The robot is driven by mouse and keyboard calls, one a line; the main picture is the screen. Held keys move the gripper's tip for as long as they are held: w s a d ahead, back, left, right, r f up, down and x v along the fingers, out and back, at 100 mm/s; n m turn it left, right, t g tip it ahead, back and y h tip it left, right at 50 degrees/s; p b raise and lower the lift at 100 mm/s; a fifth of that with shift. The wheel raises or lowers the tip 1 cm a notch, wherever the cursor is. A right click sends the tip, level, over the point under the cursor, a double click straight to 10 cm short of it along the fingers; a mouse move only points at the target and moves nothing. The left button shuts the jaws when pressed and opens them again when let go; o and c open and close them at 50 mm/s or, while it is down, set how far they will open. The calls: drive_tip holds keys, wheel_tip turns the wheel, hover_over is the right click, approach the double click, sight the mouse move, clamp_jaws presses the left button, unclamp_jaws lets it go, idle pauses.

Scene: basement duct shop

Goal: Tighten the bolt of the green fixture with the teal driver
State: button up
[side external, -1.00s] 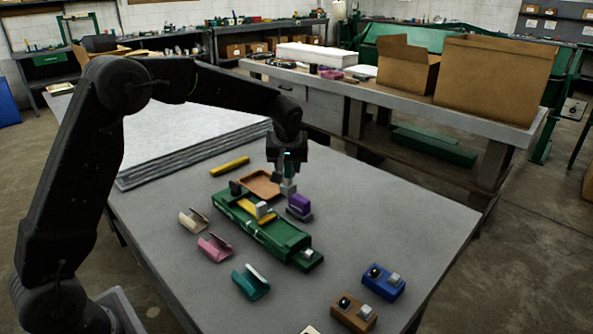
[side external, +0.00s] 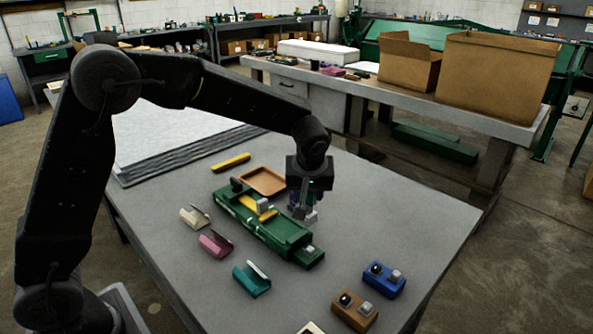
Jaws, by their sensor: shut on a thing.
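The green fixture (side external: 285,232) lies on the grey table, long and low, with a yellow bar (side external: 259,208) across it and a small grey block (side external: 310,250) at its near end. I cannot make out a bolt for certain. A teal angled piece (side external: 251,280) lies on the table left of the fixture's near end, apart from my gripper; no other teal tool shows. My gripper (side external: 304,213) points down just right of the fixture, shut on the purple block (side external: 292,198), which is mostly hidden by the fingers.
Cream (side external: 194,216) and pink (side external: 215,244) angled pieces lie left of the fixture. A brown tray (side external: 263,181) and yellow bar (side external: 231,162) lie behind. Blue (side external: 383,281) and brown (side external: 354,311) blocks stand front right. The table's right side is clear.

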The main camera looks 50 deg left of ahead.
sight(311, 220)
drive_tip(key=shift+s+d+f, duration=0.1)
drive_tip(key=shift+s+d, duration=0.3)
drive_tip(key=shift+d, duration=0.2)
drive_tip(key=shift+s+d, duration=0.35)
drive_tip(key=shift+d, duration=0.25)
drive_tip(key=shift+s+d+f, duration=0.1)
drive_tip(key=shift+f, duration=2.45)
drive_tip(key=shift+f, duration=0.95)
